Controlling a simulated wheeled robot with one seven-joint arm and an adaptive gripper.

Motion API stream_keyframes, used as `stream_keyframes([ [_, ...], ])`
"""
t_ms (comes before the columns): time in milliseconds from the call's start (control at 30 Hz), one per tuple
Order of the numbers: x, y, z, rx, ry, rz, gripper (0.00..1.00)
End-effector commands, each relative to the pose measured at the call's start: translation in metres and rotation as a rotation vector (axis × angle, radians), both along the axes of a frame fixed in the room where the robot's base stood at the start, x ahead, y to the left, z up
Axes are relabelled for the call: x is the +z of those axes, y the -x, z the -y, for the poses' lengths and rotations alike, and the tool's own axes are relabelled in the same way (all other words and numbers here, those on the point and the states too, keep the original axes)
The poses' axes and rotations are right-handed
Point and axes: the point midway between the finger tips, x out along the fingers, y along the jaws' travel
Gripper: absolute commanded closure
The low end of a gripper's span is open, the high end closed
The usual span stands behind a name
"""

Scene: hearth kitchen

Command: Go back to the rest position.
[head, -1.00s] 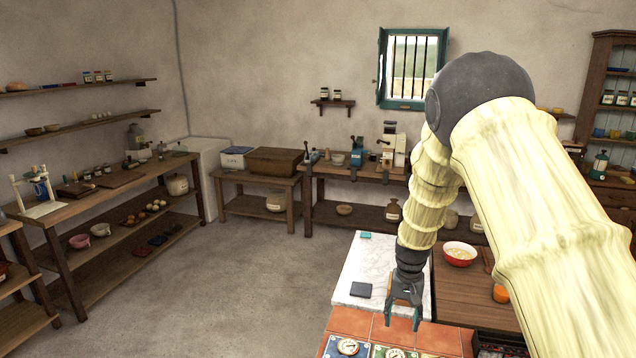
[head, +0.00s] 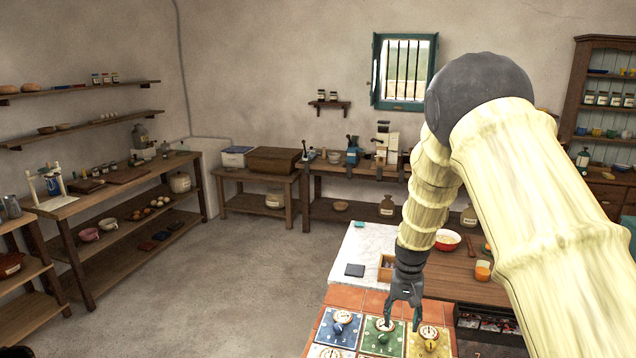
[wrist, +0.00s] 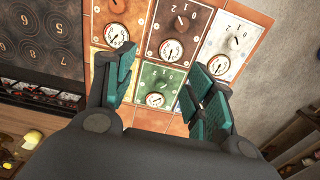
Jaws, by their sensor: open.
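My gripper (head: 403,323) hangs from my bamboo-like arm over a tiled counter (head: 375,300) in the head view. It points down above coloured dial panels, near the green panel (head: 372,342). In the wrist view its two teal-padded fingers (wrist: 165,85) are spread apart with nothing between them. Below them lie several panels with knobs and small gauges, among them a brown one (wrist: 180,33) and a white one (wrist: 222,42). A blue panel (head: 325,330) and a yellow panel (head: 418,345) flank the green one in the head view.
A white marble top (head: 350,250) with a dark square (head: 355,270) lies beyond the tiles. A red bowl (head: 447,242) and an orange cup (head: 482,272) stand on the wooden top behind my arm. Open floor (head: 240,290) lies to the left.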

Motion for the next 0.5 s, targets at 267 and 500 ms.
stream_keyframes([
  [267, -0.048, 0.030, 0.004, 0.018, 0.016, -0.009, 0.46],
  [500, -0.099, 0.070, 0.012, 0.036, 0.032, -0.014, 0.46],
])
